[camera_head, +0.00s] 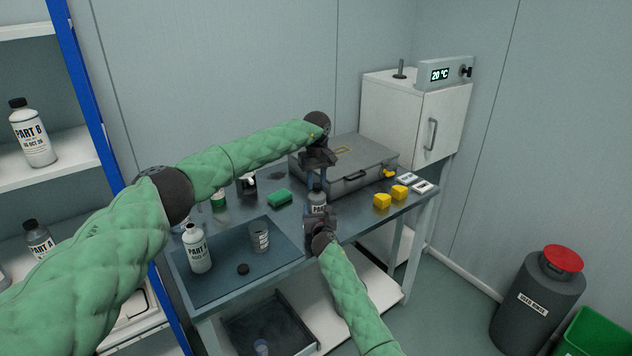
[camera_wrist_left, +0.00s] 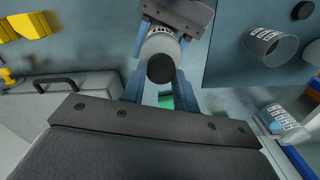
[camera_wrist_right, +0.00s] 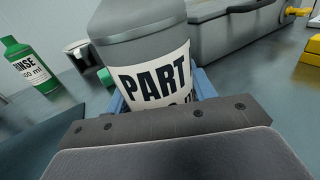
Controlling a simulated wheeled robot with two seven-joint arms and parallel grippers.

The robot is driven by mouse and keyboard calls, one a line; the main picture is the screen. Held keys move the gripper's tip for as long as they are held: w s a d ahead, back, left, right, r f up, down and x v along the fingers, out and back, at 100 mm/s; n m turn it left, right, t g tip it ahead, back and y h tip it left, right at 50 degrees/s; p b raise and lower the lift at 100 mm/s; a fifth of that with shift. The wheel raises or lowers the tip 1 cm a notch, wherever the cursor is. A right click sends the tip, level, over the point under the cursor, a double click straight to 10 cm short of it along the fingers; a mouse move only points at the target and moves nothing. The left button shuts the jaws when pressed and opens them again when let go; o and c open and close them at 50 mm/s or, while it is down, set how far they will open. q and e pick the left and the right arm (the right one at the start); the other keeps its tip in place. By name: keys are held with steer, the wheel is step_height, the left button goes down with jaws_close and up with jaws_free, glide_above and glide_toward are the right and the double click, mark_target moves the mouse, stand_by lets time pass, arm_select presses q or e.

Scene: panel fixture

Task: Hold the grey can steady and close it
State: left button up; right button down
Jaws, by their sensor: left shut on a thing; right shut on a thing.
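The grey can (camera_head: 317,199) stands upright near the table's front edge, with a white label reading "PART". My right gripper (camera_head: 318,212) is shut around its body; the can fills the right wrist view (camera_wrist_right: 150,75). My left gripper (camera_head: 318,180) comes down from above and is shut on the black cap (camera_wrist_left: 160,68) at the can's top. The left wrist view looks down on the cap between the blue fingers, with the can's grey shoulder (camera_wrist_left: 158,44) behind it. I cannot tell how tightly the cap sits.
A white bottle (camera_head: 197,250), a grey beaker (camera_head: 259,238) and a loose black cap (camera_head: 243,269) are on the dark mat at left. A grey case (camera_head: 350,165), green sponge (camera_head: 279,198) and yellow blocks (camera_head: 382,201) surround the can. A green-capped rinse bottle (camera_wrist_right: 25,65) stands further back.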

arm_select(q)
steer(key=m, duration=0.4)
steer(key=shift+m, duration=0.3)
steer(key=m, duration=0.4)
steer(key=shift+d+m, duration=0.1)
steer(key=shift+m, duration=0.2)
steer(key=o, duration=0.9)
steer(key=shift+r, duration=0.1)
steer(key=shift+r, duration=2.15)
steer(key=shift+d, duration=0.1)
steer(key=shift+c, duration=0.2)
